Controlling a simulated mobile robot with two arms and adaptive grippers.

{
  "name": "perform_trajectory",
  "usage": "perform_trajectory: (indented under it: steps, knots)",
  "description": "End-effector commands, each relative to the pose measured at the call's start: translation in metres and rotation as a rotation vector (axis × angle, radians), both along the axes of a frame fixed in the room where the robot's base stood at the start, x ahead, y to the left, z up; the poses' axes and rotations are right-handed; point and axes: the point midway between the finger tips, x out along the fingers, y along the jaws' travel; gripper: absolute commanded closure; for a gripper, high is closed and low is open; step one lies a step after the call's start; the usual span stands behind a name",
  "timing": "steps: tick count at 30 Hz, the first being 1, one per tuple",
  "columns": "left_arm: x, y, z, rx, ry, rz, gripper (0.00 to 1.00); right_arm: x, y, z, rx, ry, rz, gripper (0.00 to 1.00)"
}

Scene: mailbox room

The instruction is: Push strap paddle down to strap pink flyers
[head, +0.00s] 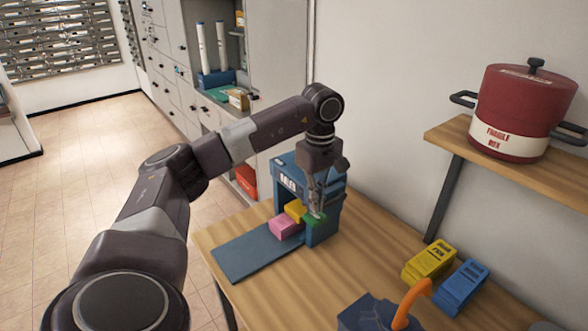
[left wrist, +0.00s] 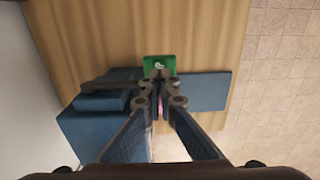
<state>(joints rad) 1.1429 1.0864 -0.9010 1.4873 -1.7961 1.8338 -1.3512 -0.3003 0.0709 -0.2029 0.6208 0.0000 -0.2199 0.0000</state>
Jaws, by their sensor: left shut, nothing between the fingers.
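The blue strapping machine (head: 325,232) stands on the wooden table, with a flat blue bed (head: 243,252) reaching out to the left. The pink flyers (head: 284,227) lie at the machine's opening, beside a yellow block. A green paddle (head: 315,220) is at the machine's front right side; it also shows in the left wrist view (left wrist: 160,61). My left gripper (head: 317,211) is shut and empty, pointing down with its tips at the green paddle. Whether they touch it is hard to tell. In the left wrist view my fingers mostly hide the pink flyers. My right gripper is not in view.
Yellow (head: 429,263) and blue (head: 461,287) bundles lie on the table at right. A blue item with an orange handle (head: 411,299) is at the front. A red pot (head: 523,108) stands on a wall shelf (head: 535,170). Cabinets stand behind.

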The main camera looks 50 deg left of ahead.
Motion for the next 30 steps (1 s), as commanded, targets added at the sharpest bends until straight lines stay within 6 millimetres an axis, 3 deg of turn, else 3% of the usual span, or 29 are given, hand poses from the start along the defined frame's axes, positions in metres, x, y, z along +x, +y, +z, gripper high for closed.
perform_trajectory:
  steps: [13,30]
  knots:
    - [0.000,0.000,-0.002,0.000,0.000,0.000,1.00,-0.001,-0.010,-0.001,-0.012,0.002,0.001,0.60]
    - [0.000,0.000,-0.025,0.000,0.001,0.000,1.00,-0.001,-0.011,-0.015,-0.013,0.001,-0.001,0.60]
